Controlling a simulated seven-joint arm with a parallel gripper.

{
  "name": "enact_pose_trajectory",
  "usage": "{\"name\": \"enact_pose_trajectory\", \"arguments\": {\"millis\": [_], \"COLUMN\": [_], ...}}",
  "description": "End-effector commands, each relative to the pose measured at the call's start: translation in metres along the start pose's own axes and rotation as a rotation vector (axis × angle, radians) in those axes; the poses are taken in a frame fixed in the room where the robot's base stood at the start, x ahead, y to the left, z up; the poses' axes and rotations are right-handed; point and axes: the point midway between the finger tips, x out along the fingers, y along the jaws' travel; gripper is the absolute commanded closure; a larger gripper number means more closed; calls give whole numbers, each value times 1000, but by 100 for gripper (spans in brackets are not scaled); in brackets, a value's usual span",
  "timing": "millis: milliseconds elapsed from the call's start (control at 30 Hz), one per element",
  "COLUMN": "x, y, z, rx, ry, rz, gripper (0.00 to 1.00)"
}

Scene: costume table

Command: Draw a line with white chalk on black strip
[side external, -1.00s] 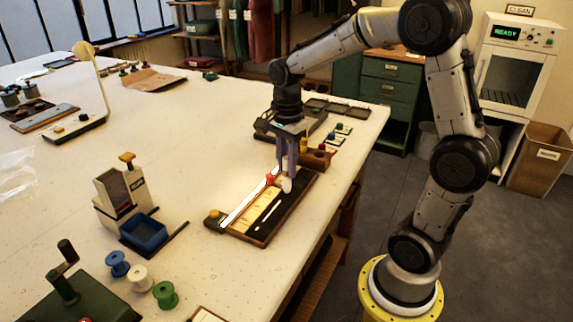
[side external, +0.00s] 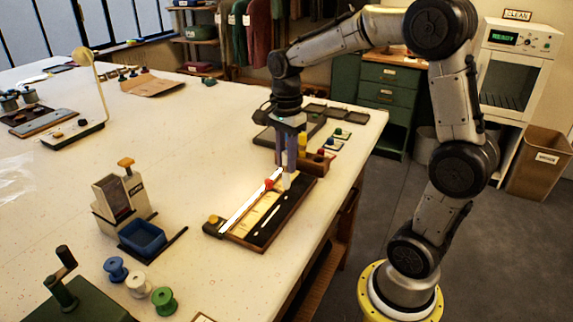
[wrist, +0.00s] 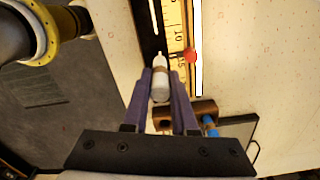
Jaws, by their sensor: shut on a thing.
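My gripper (side external: 287,174) is shut on a white chalk (wrist: 160,86), which points away from the purple fingers in the wrist view. The chalk is over the far end of the black strip (side external: 286,206), which lies in a wooden-edged tray (side external: 247,246). A white line (side external: 269,213) runs along part of the strip; in the wrist view the line (wrist: 153,14) ends short of the chalk tip. I cannot tell whether the tip touches the strip. A cream ruler with numbers (wrist: 175,38) lies beside the strip.
A red knob (wrist: 190,55) sits beside the ruler, near a white bar (side external: 240,207). A wooden block (side external: 316,162) with coloured pegs stands just beyond the tray. A blue-tray dispenser (side external: 143,238) and several spools (side external: 138,284) are at the left. The table's right edge is close.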

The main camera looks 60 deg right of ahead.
Motion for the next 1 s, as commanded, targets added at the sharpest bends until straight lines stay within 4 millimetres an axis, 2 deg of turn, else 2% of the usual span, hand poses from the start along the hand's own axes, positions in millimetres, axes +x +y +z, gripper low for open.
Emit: {"name": "enact_pose_trajectory", "arguments": {"millis": [533, 1000], "x": [-30, -32], "y": [0, -2], "z": [0, 1], "rx": [0, -16], "ry": [0, 0], "rz": [-2, -1], "gripper": [100, 100]}}
